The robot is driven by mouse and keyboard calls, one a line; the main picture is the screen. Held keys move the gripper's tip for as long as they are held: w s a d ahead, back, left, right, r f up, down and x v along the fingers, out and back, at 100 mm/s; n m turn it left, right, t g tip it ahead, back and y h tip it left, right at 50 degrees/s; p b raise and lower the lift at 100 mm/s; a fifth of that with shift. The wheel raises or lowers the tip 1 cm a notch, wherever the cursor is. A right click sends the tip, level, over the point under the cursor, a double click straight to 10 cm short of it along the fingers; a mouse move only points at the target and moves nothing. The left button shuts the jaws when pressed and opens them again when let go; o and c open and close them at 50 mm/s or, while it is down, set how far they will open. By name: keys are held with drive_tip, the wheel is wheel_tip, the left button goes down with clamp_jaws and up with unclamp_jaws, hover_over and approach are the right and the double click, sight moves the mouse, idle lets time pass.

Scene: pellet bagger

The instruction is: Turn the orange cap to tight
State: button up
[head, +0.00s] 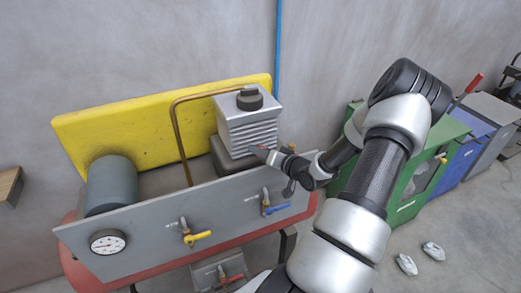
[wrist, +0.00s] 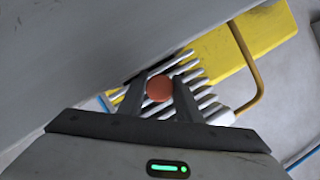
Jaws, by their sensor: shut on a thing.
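The orange cap (wrist: 159,89) shows as a round orange-brown disc in the wrist view, in front of the silver finned block (wrist: 207,100). My gripper (wrist: 160,88) is shut on the cap, with one finger on each side of it. In the head view my gripper (head: 262,151) reaches the right lower side of the finned block (head: 248,128), and only a small reddish bit of the cap shows there. The cap's marks, if any, are too small to read.
A grey panel (head: 150,232) below carries a gauge (head: 108,242), a yellow-handled valve (head: 197,237) and a blue-handled valve (head: 275,209). A copper pipe (head: 180,135) and a yellow plate (head: 120,128) stand behind. A green cabinet (head: 408,205) is at right.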

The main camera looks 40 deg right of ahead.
drive_tip(key=shift+r+m, duration=0.1)
drive_tip(key=shift+m, duration=0.3)
drive_tip(key=shift+w+t+y, duration=0.1)
drive_tip(key=shift+t+y, duration=0.2)
drive_tip(key=o, duration=0.7)
drive_tip(key=shift+o, duration=0.2)
drive_tip(key=a+v, duration=0.1)
drive_tip(key=v, duration=1.6)
drive_tip(key=shift+d, duration=0.5)
drive_tip(key=shift+r, duration=0.1)
